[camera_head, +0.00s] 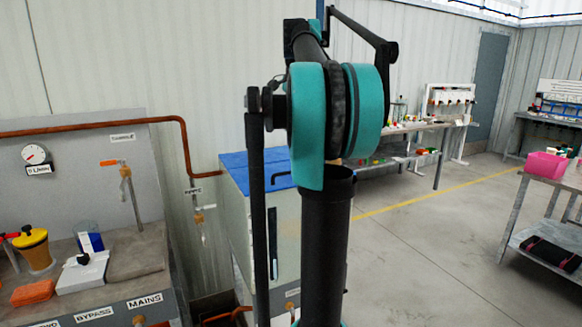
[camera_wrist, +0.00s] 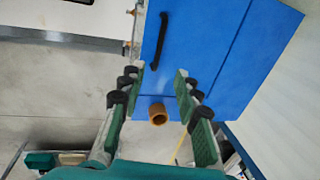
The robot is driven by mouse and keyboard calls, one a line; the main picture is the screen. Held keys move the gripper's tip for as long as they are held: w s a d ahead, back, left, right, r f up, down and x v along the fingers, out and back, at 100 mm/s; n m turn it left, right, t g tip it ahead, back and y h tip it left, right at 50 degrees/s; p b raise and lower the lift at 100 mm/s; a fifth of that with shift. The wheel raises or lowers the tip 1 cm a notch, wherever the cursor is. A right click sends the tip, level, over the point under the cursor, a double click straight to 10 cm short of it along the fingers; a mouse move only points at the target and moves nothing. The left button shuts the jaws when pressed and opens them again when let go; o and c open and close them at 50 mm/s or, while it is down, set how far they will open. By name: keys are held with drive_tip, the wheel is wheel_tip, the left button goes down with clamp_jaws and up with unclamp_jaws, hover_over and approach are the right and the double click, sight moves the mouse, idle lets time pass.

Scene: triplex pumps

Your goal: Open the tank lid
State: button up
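The tank (camera_head: 285,225) is a pale box behind my arm in the head view. Its blue lid (camera_head: 240,165) lies flat on top and looks closed. My arm hides part of the lid. In the wrist view the blue lid (camera_wrist: 230,45) fills the upper middle, with a seam across it. The lid's black bar handle (camera_wrist: 161,42) is at the left part of the lid, ahead of my fingertips. My gripper (camera_wrist: 160,82) is open and empty, its two green-padded fingers apart and not touching the handle. I cannot make out the gripper in the head view.
A copper pipe end (camera_wrist: 157,114) shows between my fingers. At left, a bench panel holds a gauge (camera_head: 35,154), a yellow-lidded vessel (camera_head: 34,248) and a white box (camera_head: 84,272). A pink bin (camera_head: 546,166) stands on the right table. The floor (camera_head: 430,240) at right is clear.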

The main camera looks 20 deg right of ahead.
drive_tip(key=w+f, duration=0.1)
drive_tip(key=f, duration=0.4)
drive_tip(key=w+f, duration=0.1)
drive_tip(key=f, duration=0.4)
drive_tip(key=w+f, duration=0.1)
drive_tip(key=f, duration=0.3)
drive_tip(key=shift+a+f, duration=0.1)
drive_tip(key=shift+f, duration=0.3)
drive_tip(key=shift+c, duration=0.5)
clamp_jaws()
